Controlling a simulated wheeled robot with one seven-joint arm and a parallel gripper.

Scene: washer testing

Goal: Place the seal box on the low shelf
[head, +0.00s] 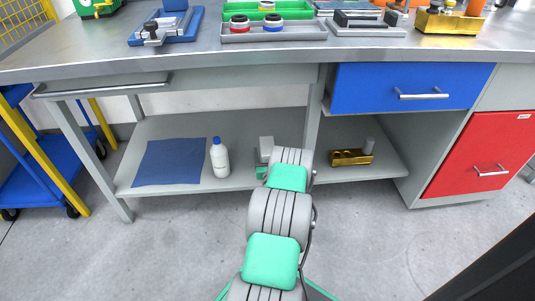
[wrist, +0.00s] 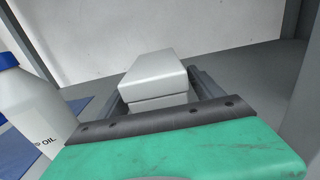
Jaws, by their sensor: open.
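A light grey box, which I take as the seal box (head: 266,143), is at the low shelf (head: 180,125) under the bench. In the wrist view the seal box (wrist: 153,72) shows a lid-like upper part and a lower part. My gripper (wrist: 163,90) is open, with its dark fingers on either side of the box. In the head view my gripper (head: 262,170) is mostly hidden behind my arm. I cannot tell whether the fingers touch the box, and its underside is hidden.
A white oil bottle (head: 219,157) stands left of the box, close to my gripper, beside a blue mat (head: 170,161). A bench leg (head: 313,115) rises just right. The bench top (head: 290,52) overhangs the shelf.

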